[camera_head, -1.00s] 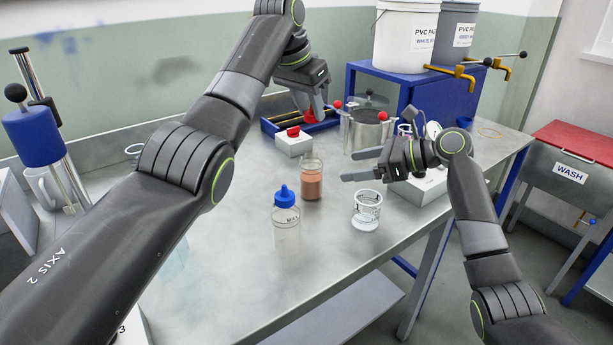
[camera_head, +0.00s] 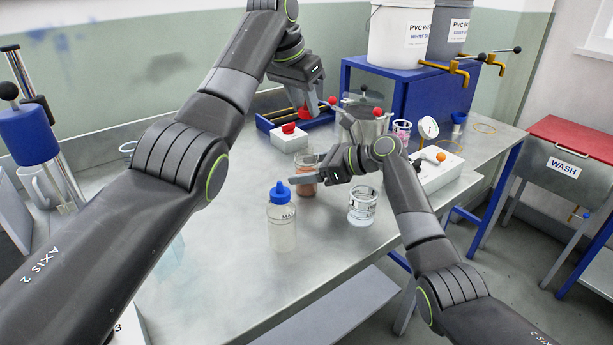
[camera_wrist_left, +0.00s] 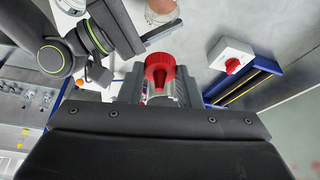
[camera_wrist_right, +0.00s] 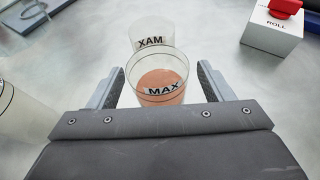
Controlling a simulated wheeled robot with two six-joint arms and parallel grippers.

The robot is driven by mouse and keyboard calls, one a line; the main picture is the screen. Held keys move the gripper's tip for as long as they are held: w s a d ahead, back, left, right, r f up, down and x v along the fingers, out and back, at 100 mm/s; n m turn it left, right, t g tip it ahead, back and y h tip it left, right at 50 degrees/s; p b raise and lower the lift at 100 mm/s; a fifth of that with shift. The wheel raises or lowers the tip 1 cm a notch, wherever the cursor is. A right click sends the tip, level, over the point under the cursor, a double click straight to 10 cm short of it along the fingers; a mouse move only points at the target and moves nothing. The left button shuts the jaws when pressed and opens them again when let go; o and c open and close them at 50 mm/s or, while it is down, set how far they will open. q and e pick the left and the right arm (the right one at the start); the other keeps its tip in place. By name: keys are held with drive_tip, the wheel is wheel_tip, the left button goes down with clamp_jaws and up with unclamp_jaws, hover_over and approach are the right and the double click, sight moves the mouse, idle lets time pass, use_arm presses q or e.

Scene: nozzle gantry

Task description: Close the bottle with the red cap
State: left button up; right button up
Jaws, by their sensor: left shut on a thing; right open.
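In the head view this gripper (camera_head: 304,98) holds the cap (camera_head: 306,113) above the back of the bench. The open, clear bottle (camera_wrist_right: 155,80) with pinkish-brown liquid and a MAX mark stands upright on the bench. My right gripper (camera_wrist_right: 157,74) is open with its fingers on either side of this bottle, gaps showing. In the head view the bottle (camera_head: 306,189) is partly hidden by the right gripper (camera_head: 309,170).
A blue-capped bottle (camera_head: 282,222) and a clear measuring cup (camera_head: 362,205) stand in front.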

sight(301, 117)
drive_tip(key=shift+w+a+f, duration=0.1)
drive_tip(key=shift+a+f, duration=0.05)
drive_tip(key=shift+a, duration=0.1)
drive_tip(key=shift+c, duration=0.4)
drive_tip(key=c, duration=1.4)
use_arm(q)
drive_tip(key=shift+f, duration=2.45)
drive_tip(key=shift+f, duration=0.9)
drive_tip(key=shift+f, duration=0.55)
